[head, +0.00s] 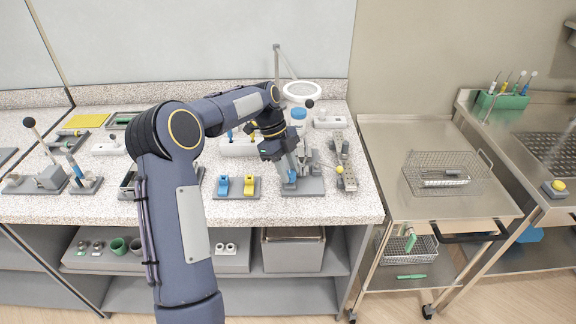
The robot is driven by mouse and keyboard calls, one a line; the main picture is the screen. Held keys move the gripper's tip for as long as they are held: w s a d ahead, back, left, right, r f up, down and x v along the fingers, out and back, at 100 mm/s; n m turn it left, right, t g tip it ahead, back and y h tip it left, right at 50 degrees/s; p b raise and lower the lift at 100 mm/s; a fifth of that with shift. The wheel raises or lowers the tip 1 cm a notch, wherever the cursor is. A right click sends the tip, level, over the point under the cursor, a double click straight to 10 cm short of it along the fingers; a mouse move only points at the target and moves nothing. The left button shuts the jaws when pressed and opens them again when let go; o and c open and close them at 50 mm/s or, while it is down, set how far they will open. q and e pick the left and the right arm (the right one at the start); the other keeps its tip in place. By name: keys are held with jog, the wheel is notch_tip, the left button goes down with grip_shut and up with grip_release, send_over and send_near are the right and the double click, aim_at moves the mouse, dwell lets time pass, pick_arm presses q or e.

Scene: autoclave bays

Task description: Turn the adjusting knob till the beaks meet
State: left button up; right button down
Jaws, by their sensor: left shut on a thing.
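My left gripper (290,166) reaches down over a grey fixture on a flat grey base (314,187) near the front of the counter. It is shut at the fixture's left side, apparently on the adjusting knob, which the fingers mostly hide. A small blue part (291,179) shows at the fingertips. Upright grey metal parts (308,160) stand just right of the gripper. The beaks are too small and too covered to make out, so I cannot tell whether they touch. My right gripper is not in view.
A block with blue and yellow pieces (237,196) stands left of the fixture. A ring magnifier (301,91) stands behind. A steel trolley (390,202) with a wire basket (415,188) is right of the counter.

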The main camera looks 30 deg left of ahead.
pick_arm(q)
jog(key=shift+m+g, duration=0.3)
jog(key=shift+m, duration=0.3)
jog(key=o, duration=1)
